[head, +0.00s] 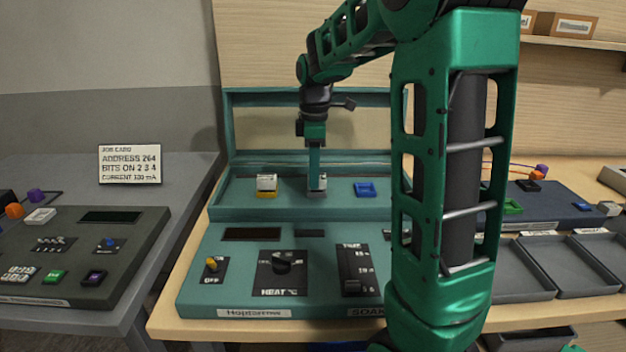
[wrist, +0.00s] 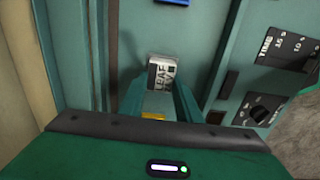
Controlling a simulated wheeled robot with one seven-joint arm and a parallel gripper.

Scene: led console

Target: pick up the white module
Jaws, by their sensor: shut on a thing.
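My gripper (head: 315,172) reaches straight down over the back ledge of the teal console (head: 290,212). Its fingers are shut on a white module (head: 318,183), in the middle of the ledge. In the wrist view my gripper (wrist: 162,98) has the white module (wrist: 161,74), with dark lettering on its face, at its fingertips. The fingers hide part of it, and I cannot tell whether it touches the ledge. A second white block with a yellow base (head: 266,185) stands to the left.
A blue piece (head: 365,188) lies on the ledge to the right. The console front carries a yellow switch (head: 211,264), a black knob (head: 282,262) and a slider (head: 357,270). The raised lid (head: 265,128) stands behind. A dark panel (head: 75,250) is at left, grey trays (head: 530,265) at right.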

